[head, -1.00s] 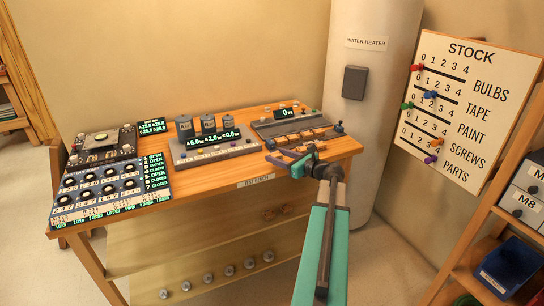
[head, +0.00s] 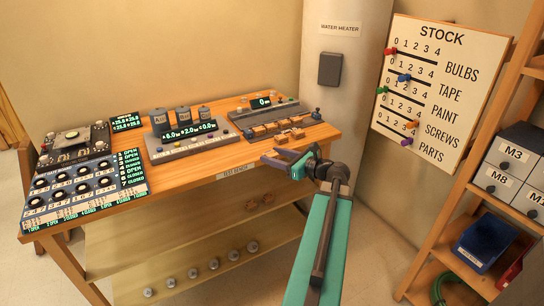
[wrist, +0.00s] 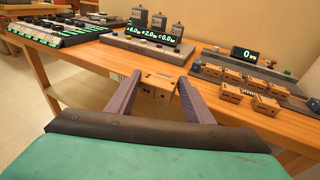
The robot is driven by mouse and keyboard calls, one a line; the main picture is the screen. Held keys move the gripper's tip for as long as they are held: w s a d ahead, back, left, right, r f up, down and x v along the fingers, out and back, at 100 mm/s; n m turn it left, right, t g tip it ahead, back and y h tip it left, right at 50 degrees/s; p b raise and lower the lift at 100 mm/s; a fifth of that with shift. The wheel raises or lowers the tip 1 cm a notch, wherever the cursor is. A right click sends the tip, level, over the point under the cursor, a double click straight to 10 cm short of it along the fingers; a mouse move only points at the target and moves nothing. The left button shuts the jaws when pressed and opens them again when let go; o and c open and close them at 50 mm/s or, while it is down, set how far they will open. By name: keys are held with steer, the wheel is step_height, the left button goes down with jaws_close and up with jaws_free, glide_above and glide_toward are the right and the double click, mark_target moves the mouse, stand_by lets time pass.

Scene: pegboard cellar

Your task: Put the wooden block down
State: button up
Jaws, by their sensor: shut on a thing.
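My gripper (wrist: 157,84) is shut on a small wooden block (wrist: 158,79), which shows between the fingertips in the wrist view. In the head view, my gripper (head: 276,158) is at the front edge of the wooden workbench (head: 210,191), towards its right end; the block cannot be made out there. The rack also shows in the head view (head: 245,117).
A console with three grey cylinders (head: 190,146) stands mid-bench, and knob panels (head: 75,191) fill its left end. A bare strip of bench top lies along the front. The water heater (head: 345,110), stock board (head: 420,130) and bin shelf (head: 466,205) are to the right.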

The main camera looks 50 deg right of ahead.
stand_by(0.7)
steer(key=w+a+f+n+g+y, duration=0.1)
steer(key=w+a+n+y, duration=0.25)
steer(key=w+a, duration=0.65)
steer(key=w+a+f+n+g+y, duration=0.15)
steer(key=w+a+y, duration=0.4)
steer(key=a, duration=0.85)
steer(key=w+a+f+n+g+y, duration=0.1)
steer(key=a+n+g+y, duration=0.1)
steer(key=a, duration=1.2)
steer(key=w+a+f+n+g+y, duration=0.1)
steer(key=a+n, duration=0.3)
steer(key=a, duration=1)
steer(key=shift+w+f+g+y, duration=0.35)
steer(key=shift+w+g+y, duration=0.25)
steer(key=shift+w+g, duration=0.15)
steer(key=shift+s, duration=0.15)
